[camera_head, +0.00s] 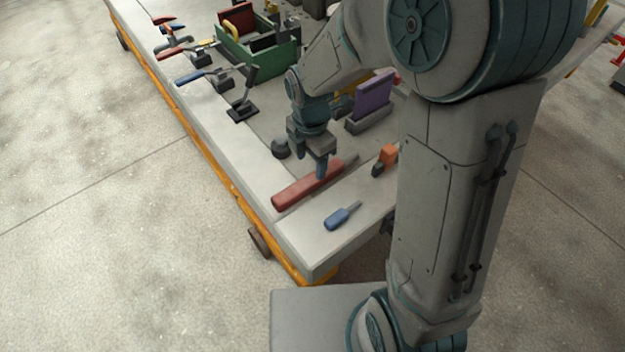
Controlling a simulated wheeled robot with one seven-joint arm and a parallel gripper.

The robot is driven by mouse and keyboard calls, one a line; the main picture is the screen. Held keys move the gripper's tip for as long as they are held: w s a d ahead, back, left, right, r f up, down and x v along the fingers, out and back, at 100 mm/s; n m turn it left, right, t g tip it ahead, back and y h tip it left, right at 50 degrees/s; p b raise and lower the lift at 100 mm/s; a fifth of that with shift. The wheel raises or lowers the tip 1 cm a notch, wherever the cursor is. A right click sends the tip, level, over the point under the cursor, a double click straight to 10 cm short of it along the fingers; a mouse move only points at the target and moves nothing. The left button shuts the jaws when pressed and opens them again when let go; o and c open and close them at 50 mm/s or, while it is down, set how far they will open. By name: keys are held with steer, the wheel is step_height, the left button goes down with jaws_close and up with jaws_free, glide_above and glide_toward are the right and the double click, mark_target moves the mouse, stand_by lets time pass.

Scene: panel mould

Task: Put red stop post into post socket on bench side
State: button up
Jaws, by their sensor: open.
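The red stop post (300,190) lies on its side on the bench top near the front corner. Its thinner grey end points up and to the right. My gripper (316,169) points down over the post, with its open fingers at the post's right half. I cannot tell whether the fingers touch it. A small dark round piece (281,150) sits on the bench just left of my gripper. I cannot tell whether it is the post socket; no other socket shows clearly, and my arm hides part of the bench.
A purple panel (373,97) stands in a grey holder behind my gripper. A green crate (257,55) and several clamps (243,105) occupy the far left.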

mark_target(313, 177)
steer(key=shift+s+d+f, duration=0.15)
steer(key=shift+f, duration=1.4)
steer(key=shift+s+d+f, duration=0.1)
steer(key=shift+s+f, duration=0.05)
steer(key=shift+f, duration=1.4)
steer(key=shift+c, duration=0.3)
jaws_close()
steer(key=shift+r, duration=0.1)
